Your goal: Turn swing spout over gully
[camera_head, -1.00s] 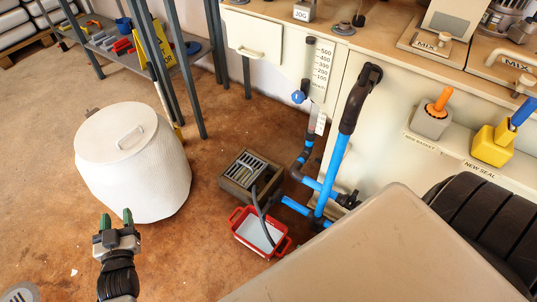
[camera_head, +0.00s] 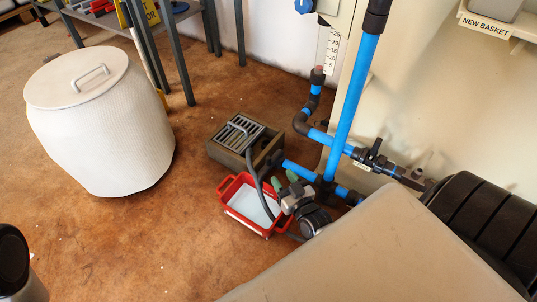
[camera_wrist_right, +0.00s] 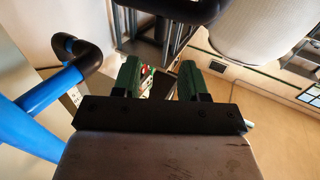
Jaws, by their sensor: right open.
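The gully (camera_head: 218,154) is a grey-brown box with a metal grate, on the floor. A short blue pipe (camera_head: 300,171), which looks like the swing spout, leaves the base of the blue standpipe (camera_head: 350,95). Its dark outlet end lies at the gully's right side, close to the red tray. My right gripper (camera_head: 283,180) is just below this pipe, over the tray's right side; whether it touches the pipe is unclear. In the right wrist view my right gripper's green fingers (camera_wrist_right: 159,80) are apart with no object clearly between them.
A red tray (camera_head: 224,189) with pale contents stands in front of the gully, with a grey hose (camera_head: 254,176) running to it. A white lidded basket (camera_head: 100,135) stands left. Valve pipework (camera_head: 372,157) and a cabinet (camera_head: 440,110) are right. Floor at centre left is clear.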

